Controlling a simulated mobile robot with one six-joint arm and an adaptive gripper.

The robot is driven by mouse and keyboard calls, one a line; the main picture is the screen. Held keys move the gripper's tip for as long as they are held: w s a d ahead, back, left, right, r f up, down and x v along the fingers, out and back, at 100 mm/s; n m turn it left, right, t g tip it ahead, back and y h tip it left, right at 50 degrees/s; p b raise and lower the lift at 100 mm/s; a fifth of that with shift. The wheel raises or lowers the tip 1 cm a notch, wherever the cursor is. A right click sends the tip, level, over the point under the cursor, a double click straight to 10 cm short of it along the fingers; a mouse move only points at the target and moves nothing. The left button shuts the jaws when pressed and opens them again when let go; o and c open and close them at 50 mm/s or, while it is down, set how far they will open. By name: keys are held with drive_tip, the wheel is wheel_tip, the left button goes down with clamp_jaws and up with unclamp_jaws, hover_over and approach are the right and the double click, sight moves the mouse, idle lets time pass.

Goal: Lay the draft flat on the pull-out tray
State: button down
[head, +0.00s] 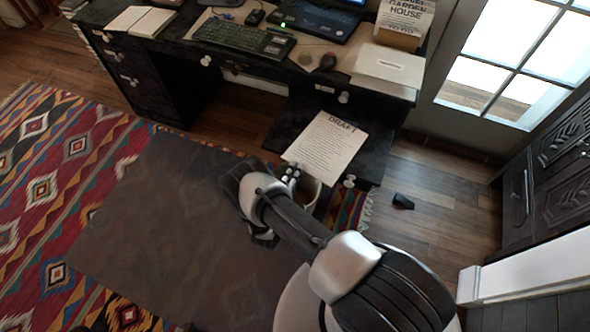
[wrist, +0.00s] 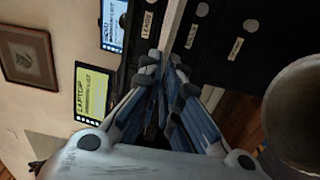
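The draft (head: 325,150) is a white printed sheet headed "DRAFT". In the head view it lies roughly level over the black pull-out tray (head: 378,152), its near edge at or just past the tray's front edge. I cannot tell whether it touches the tray. My gripper (head: 291,172) is at the sheet's near left corner. In the wrist view its fingers (wrist: 167,65) are close together, with a pale strip, apparently the draft (wrist: 174,22) edge-on, running out from between them. The fingertips' hold is partly hidden.
A small dark object (head: 403,201) lies on the floor.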

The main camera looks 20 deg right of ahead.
drive_tip(key=c, duration=1.8)
unclamp_jaws()
drive_tip(key=shift+r, duration=0.1)
